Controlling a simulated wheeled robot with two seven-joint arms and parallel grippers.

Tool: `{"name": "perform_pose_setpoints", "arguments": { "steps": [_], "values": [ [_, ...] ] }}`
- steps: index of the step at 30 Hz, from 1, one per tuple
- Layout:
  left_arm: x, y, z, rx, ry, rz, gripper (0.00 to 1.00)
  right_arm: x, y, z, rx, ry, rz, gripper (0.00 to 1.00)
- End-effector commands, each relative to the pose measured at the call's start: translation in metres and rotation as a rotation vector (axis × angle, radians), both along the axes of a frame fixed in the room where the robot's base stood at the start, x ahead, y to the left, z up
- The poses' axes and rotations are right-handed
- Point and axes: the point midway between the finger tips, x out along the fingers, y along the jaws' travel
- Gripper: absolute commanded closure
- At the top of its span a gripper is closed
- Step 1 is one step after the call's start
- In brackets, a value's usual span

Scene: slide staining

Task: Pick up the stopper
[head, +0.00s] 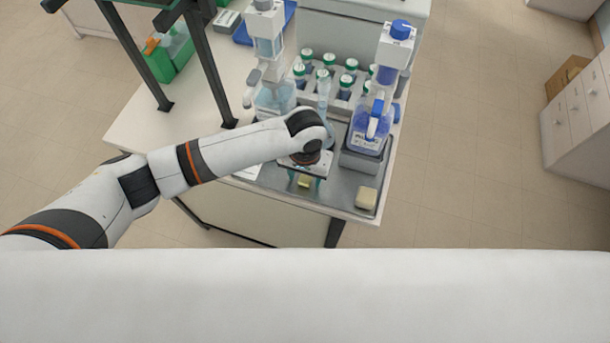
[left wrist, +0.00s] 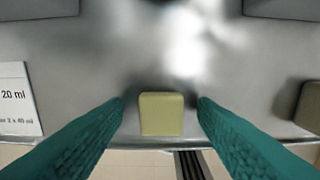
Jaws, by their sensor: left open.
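A small pale yellow block, likely the stopper (left wrist: 161,114), sits on the metal tray between the two teal fingers of my left gripper (left wrist: 161,103). There is a gap on each side of it, so the fingers are open and not visibly touching it. In the head view the stopper (head: 304,182) shows partly below my left gripper (head: 305,181), near the tray's front edge; the wrist hides some of it. A second beige block (head: 366,197) lies to the right on the tray, and its edge shows in the left wrist view (left wrist: 309,106). My right gripper is not in view.
Behind my left gripper stand a rack of green-capped bottles (head: 328,72), a clear dispenser bottle (head: 273,95) and a blue-liquid bottle (head: 372,125). A printed card (left wrist: 15,100) lies left of the stopper. The tray (left wrist: 225,110) is bare around it.

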Motion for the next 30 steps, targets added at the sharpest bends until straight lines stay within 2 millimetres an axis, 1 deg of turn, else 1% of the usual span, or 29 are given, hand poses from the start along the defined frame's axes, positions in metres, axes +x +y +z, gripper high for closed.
{"name": "perform_pose_setpoints", "arguments": {
  "steps": [6,7,14,15,16,26,29,30],
  "values": [
    [0.000,0.000,-0.002,-0.001,-0.001,-0.001,0.47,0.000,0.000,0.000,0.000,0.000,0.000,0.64],
    [0.000,0.000,-0.002,-0.001,-0.001,-0.001,0.49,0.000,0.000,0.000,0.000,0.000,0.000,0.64],
    [0.000,0.000,-0.002,-0.001,0.000,-0.001,0.87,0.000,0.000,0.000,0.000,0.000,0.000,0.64],
    [0.000,0.000,-0.002,-0.001,0.000,-0.001,0.93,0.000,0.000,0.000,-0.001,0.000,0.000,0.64],
    [0.000,0.000,-0.002,-0.001,0.000,-0.001,0.95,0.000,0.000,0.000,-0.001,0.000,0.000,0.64],
    [0.000,-0.001,0.001,-0.001,-0.001,-0.001,0.95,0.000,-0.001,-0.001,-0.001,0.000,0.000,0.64],
    [0.001,-0.001,0.010,-0.003,-0.001,-0.001,0.95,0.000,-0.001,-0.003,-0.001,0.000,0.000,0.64],
    [0.000,-0.001,0.016,-0.005,-0.002,-0.002,0.95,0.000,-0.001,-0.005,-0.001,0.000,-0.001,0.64]
  ]
}}
